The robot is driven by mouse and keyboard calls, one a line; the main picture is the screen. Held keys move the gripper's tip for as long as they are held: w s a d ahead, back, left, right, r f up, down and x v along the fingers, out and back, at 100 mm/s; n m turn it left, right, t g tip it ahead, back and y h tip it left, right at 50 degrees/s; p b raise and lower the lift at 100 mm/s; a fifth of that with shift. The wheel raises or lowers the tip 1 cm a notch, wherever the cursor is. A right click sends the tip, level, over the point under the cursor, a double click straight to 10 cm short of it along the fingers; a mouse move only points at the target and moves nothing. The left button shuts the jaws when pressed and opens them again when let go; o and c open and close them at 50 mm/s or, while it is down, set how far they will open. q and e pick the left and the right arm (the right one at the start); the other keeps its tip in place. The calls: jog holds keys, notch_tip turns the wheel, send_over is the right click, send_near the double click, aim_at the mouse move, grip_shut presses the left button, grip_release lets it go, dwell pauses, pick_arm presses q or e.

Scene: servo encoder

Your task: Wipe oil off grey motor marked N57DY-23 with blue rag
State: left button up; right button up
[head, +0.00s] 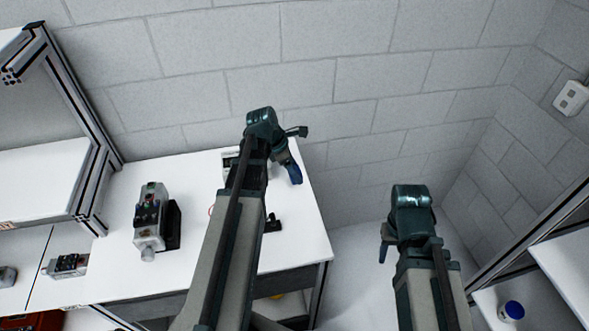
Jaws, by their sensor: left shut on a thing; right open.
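My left gripper (292,150) is over the back right part of the white table. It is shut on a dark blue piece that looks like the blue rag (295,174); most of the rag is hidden. A grey motor-like unit (149,222) with a dark top stands on the table, left of my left arm. A smaller grey unit (68,264) lies nearer the front left. No marking is legible, so I cannot tell which is N57DY-23, and no oil can be made out. My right gripper (384,240) is open and empty, right of the table.
The white table (110,285) has a metal frame with a shelf (90,190) at its left. A pale device (229,160) is partly hidden behind my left arm. A small black item (272,223) lies right of that arm. A blue-lidded container (513,310) stands at the lower right.

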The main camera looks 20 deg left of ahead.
pick_arm(q)
jog(key=o, duration=0.7)
jog(key=shift+f, duration=0.1)
jog(key=c, duration=0.5)
notch_tip(320, 180, down, 2)
jog(key=b, duration=0.2)
jog(key=shift+f+b, duration=0.2)
jog(key=shift+b, duration=0.15)
jog(key=shift+c, duration=0.2)
jog(key=shift+r, duration=0.15)
